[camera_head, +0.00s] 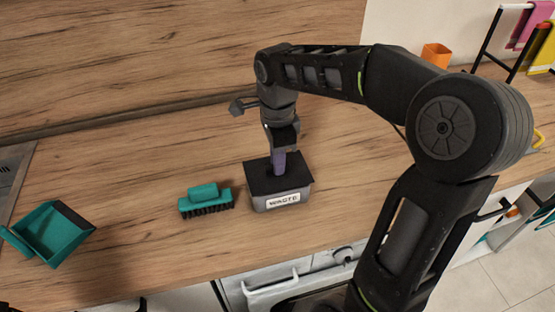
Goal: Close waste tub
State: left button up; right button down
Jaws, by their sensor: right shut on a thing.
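The waste tub (290,203) is a small grey box with a white "WASTE" label on its front. It stands on the wooden worktop in the middle of the view. A flat black lid (296,178) lies across its top; I cannot tell whether it sits fully down all round. My right gripper (279,168) points down over the middle of the lid and is shut on it. The fingers hide the place where they grip. My left gripper is not in view.
A teal brush (204,197) with dark bristles lies just left of the tub. A teal dustpan (50,234) lies at the far left. An orange cup (436,55) stands at the back right. Worktop behind the brush is clear.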

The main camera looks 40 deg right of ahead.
jog(key=shift+f, duration=0.35)
dwell(0.6)
jog(key=c, duration=1.3)
grip_release()
jog(key=shift+c, duration=0.2)
jog(key=shift+o, duration=0.2)
jog(key=o, duration=0.4)
jog(key=shift+o, duration=0.2)
jog(key=shift+r, duration=0.1)
jog(key=shift+r+p, duration=2.5)
jog(key=shift+r, duration=0.95)
